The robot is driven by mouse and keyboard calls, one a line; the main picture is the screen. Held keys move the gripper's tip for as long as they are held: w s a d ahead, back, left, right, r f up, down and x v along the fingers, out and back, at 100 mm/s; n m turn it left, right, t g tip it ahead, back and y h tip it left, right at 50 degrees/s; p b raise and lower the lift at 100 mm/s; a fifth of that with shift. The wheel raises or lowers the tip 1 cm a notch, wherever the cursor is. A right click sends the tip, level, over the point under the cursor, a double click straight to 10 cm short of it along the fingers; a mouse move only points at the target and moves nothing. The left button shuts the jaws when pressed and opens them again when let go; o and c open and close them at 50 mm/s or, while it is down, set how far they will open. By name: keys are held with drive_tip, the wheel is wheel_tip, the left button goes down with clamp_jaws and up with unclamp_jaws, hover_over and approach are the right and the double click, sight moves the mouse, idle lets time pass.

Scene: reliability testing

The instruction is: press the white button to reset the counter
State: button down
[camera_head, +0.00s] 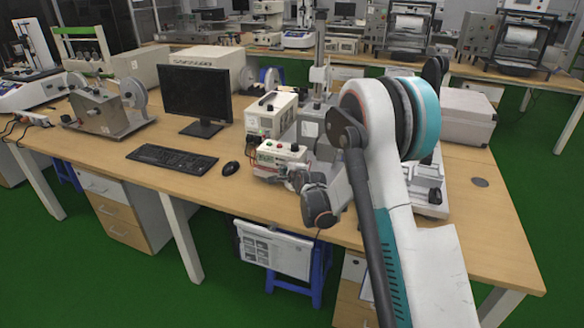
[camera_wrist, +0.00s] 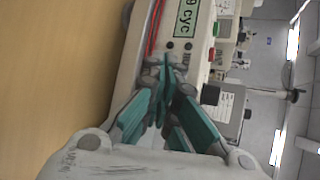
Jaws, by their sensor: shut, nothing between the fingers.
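The counter box (camera_head: 280,158) is a cream unit near the table's front edge, with red and green buttons on top. In the wrist view, the counter (camera_wrist: 140,45) is turned sideways; its display (camera_wrist: 187,18) shows "9 cyc". Two small dark round spots (camera_wrist: 179,46) sit beside the display, and a green button (camera_wrist: 216,28) and a red button (camera_wrist: 211,54) are on its edge. I cannot make out a white button; the fingers cover part of the panel. My gripper (camera_wrist: 164,66) is shut and empty, its tips at or very close to the front panel; contact is unclear.
A monitor (camera_head: 196,93), keyboard (camera_head: 172,158) and mouse (camera_head: 230,168) are to the left. A larger cream instrument (camera_head: 271,113) stands behind the counter. A test stand is partly hidden behind my arm. Bare tabletop (camera_head: 95,150) lies at the left front.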

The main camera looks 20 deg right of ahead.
drive_tip(key=shift+w+d, duration=0.15)
drive_tip(key=shift+w+d, duration=0.1)
drive_tip(key=shift+w, duration=0.1)
drive_tip(key=shift+w+d, duration=0.25)
drive_tip(key=shift+w, duration=0.05)
idle(0.9)
drive_tip(key=shift+s+a, duration=0.1)
idle(0.3)
drive_tip(key=shift+s+a, duration=0.4)
drive_tip(key=shift+s, duration=0.15)
drive_tip(key=shift+s, duration=0.1)
drive_tip(key=shift+s+a, duration=0.75)
drive_tip(key=shift+s, duration=0.25)
drive_tip(key=shift+s+a, duration=0.7)
drive_tip(key=shift+s, duration=0.25)
